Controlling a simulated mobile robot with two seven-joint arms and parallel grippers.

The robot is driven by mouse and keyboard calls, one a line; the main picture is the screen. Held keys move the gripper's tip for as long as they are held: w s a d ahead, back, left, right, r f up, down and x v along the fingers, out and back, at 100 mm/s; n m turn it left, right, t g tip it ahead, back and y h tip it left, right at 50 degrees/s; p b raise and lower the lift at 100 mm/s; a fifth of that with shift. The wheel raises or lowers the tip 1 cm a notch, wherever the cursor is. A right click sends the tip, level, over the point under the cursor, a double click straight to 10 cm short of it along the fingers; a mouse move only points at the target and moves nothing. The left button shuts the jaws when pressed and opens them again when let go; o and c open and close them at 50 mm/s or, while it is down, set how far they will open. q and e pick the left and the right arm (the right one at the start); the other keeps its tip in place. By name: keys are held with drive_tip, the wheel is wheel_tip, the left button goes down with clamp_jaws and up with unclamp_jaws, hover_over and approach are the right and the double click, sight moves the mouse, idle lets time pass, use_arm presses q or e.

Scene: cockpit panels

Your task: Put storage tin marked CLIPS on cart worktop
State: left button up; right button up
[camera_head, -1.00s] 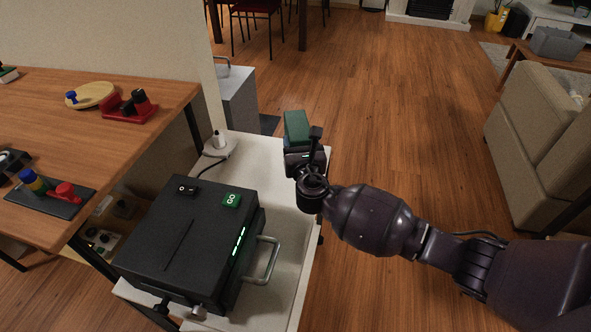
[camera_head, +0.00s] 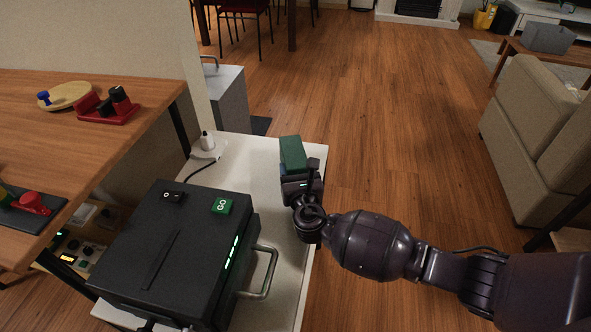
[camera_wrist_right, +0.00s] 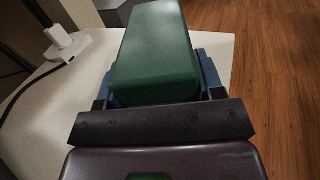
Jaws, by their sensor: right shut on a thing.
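A green box-shaped tin (camera_head: 292,154) is held in my right gripper (camera_head: 300,180) over the far right part of the white cart worktop (camera_head: 258,182). No marking can be read on the sides that show. In the right wrist view, the tin (camera_wrist_right: 158,50) sits between the blue finger pads of the right gripper (camera_wrist_right: 160,88), with the worktop (camera_wrist_right: 40,110) below and to the left. I cannot tell whether the tin's underside touches the worktop. My left gripper is out of view.
A black machine with a green GO button (camera_head: 221,206) and a side handle (camera_head: 266,273) fills the near worktop. A white socket with a plug (camera_head: 207,148) and cable is at the far left. A wooden table (camera_head: 120,135) stands left; open floor lies right.

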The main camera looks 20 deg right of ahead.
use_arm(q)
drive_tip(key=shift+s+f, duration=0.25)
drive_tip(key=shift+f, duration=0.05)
use_arm(e)
drive_tip(key=o, duration=1.1)
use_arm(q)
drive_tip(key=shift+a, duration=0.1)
use_arm(e)
drive_tip(key=shift+r, duration=0.15)
drive_tip(key=p+v, duration=0.2)
drive_tip(key=v, duration=0.8)
drive_tip(key=shift+s+p, duration=0.3)
drive_tip(key=shift+s, duration=0.05)
drive_tip(key=shift+s+a, duration=0.15)
drive_tip(key=shift+s, duration=0.5)
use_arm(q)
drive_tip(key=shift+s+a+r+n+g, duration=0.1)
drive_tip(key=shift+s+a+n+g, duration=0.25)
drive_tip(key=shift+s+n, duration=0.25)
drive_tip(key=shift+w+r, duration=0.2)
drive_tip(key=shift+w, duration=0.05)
